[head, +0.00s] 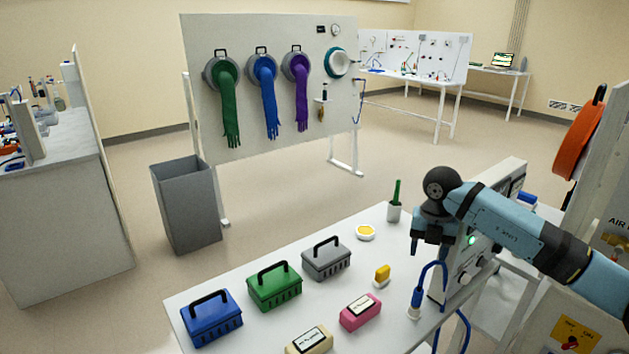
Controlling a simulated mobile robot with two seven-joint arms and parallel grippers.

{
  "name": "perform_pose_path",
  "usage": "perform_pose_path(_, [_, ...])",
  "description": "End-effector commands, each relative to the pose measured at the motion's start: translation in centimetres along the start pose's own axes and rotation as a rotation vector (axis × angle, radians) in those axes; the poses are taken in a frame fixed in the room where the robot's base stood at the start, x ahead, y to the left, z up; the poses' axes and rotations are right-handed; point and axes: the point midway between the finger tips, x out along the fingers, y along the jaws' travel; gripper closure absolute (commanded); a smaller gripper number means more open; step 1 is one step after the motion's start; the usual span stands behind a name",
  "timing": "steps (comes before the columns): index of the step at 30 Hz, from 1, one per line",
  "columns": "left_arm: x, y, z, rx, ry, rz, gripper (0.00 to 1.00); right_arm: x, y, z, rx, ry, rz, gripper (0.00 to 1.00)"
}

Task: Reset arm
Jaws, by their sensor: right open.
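My right arm comes in from the right, light blue and black. My right gripper (431,246) is open and points down above the right part of the white table (375,225). I see nothing between its fingers. A blue cable (433,266) shows just below and beside the gripper; I cannot tell if they touch. A grey panel box with a green light (470,262) stands right behind the gripper, partly hidden by my arm. My left gripper is not in view.
A glove panel (215,120) and grey bin (187,205) stand beyond.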

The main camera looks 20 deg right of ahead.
Motion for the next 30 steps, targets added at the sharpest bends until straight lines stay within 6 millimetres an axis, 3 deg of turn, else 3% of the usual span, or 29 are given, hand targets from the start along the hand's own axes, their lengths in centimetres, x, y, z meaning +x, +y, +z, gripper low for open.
perform_pose_path(4, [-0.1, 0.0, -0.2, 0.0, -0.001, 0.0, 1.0, 0.9, 1.1, -1.2, -0.035, 0.036, 0.045, 0.44])
perform_pose_path(7, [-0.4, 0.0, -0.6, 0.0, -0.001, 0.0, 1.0, 2.6, 3.6, -3.9, -0.108, 0.117, 0.159, 0.44])
perform_pose_path(11, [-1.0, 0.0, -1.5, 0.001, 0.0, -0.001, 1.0, 5.2, 8.9, -11.0, -0.225, 0.308, 0.46, 0.44])
perform_pose_path(12, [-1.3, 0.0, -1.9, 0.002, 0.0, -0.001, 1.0, 5.5, 10.6, -13.6, -0.244, 0.374, 0.581, 0.44])
perform_pose_path(15, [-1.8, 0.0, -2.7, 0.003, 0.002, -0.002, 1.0, 5.2, 14.1, -19.4, -0.231, 0.522, 0.894, 0.44])
perform_pose_path(17, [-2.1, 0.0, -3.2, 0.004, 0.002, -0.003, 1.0, 4.4, 15.5, -22.0, -0.175, 0.592, 1.075, 0.44])
perform_pose_path(21, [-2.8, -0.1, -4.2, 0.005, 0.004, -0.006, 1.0, 2.4, 17.1, -25.5, 0.091, 0.697, 1.447, 0.44])
perform_pose_path(24, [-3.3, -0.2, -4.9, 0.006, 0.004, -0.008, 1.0, 2.1, 16.6, -26.0, 0.381, 0.718, 1.635, 0.44])
perform_pose_path(26, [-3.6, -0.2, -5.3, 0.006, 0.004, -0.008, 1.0, 2.6, 15.8, -26.0, 0.585, 0.71, 1.705, 0.44])
perform_pose_path(30, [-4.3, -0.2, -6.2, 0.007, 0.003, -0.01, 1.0, 6.2, 12.4, -26.2, 1.111, 0.65, 1.716, 0.44])
